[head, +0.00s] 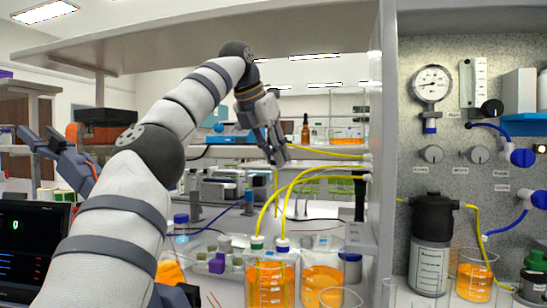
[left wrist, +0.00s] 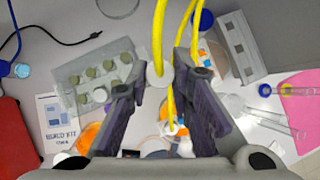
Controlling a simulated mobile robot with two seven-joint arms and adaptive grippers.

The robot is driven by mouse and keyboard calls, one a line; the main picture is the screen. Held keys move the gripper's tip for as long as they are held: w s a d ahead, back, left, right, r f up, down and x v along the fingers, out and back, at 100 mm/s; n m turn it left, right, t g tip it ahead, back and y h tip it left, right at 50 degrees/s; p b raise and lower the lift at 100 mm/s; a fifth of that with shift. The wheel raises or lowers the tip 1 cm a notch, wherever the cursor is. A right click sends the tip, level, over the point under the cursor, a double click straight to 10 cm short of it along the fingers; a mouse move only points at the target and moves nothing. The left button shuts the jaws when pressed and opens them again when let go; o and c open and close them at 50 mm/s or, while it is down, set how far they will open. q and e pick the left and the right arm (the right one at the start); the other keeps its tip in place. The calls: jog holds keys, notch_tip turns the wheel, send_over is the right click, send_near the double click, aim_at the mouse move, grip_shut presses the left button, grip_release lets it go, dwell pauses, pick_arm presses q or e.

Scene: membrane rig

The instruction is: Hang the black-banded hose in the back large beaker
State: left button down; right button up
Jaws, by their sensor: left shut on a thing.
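My left gripper (head: 279,160) is above the bench, pointing down, with a yellow hose (head: 276,184) hanging below its fingers. The left wrist view shows the gripper's fingers (left wrist: 160,88) either side of yellow hose (left wrist: 160,40) with a white collar. I cannot make out a black band. A second yellow hose (left wrist: 185,50) runs close by. Two large beakers of orange liquid stand below and to the front: a left one (head: 270,285) and a right one (head: 322,283). Hoses with a green collar (head: 257,242) and a blue collar (head: 283,244) hang at the left beaker. My right gripper is out of view.
A shelf post (head: 388,150) stands right of the gripper. Beyond it are a gauge panel (head: 460,150), a dark-capped bottle (head: 431,245) and another orange beaker (head: 475,275). A tray of small parts (head: 215,258) lies left of the beakers. A monitor (head: 30,240) is at the left.

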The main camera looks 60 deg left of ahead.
pick_arm(q)
jog(key=shift+f, duration=0.1)
jog(key=w+d+r, duration=0.3)
jog(key=w+d, duration=0.2)
jog(key=d, duration=0.5)
notch_tip(320, 180, down, 6)
jog(key=shift+d, duration=0.15)
jog(key=shift+s, duration=0.1)
dwell(0.4)
